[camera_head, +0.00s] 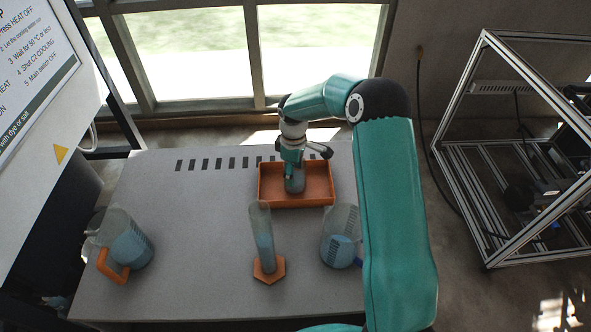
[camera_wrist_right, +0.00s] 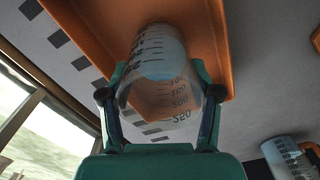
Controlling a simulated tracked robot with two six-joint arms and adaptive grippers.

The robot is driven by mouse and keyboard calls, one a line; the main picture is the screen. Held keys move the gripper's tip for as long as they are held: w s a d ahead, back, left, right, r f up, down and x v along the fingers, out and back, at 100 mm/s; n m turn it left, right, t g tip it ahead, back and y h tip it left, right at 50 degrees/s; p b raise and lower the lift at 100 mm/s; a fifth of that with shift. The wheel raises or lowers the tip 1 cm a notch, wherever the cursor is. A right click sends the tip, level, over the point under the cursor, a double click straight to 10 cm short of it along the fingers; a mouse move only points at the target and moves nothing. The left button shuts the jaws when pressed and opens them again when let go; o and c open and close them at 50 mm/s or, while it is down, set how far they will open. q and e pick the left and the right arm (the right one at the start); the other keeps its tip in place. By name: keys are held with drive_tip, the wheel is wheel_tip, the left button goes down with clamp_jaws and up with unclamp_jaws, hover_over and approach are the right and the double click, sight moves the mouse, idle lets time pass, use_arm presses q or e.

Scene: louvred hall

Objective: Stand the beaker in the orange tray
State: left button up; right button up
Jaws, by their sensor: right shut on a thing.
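The beaker (camera_head: 295,184) is small, clear and marked with graduations. It is between the fingers of my right gripper (camera_head: 293,168), inside the outline of the orange tray (camera_head: 264,186) at the back of the table. In the right wrist view, the fingers (camera_wrist_right: 158,88) close on both sides of the beaker (camera_wrist_right: 160,105), with the orange tray (camera_wrist_right: 90,35) behind it. The beaker looks about upright. I cannot tell whether its base touches the tray floor. My left gripper is not in view.
A jug with an orange handle (camera_head: 128,248) stands at the left. A measuring cylinder on an orange base (camera_head: 268,270) stands at front centre. Another vessel with blue liquid (camera_head: 338,250) stands beside my right arm. The table (camera_head: 190,215) is clear left of the tray.

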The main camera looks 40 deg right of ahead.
drive_tip(key=shift+f, duration=0.25)
drive_tip(key=o, duration=1.2)
drive_tip(key=shift+f, duration=0.1)
drive_tip(key=shift+o, duration=0.2)
wheel_tip(320, 180, up, 12)
drive_tip(key=b, duration=0.1)
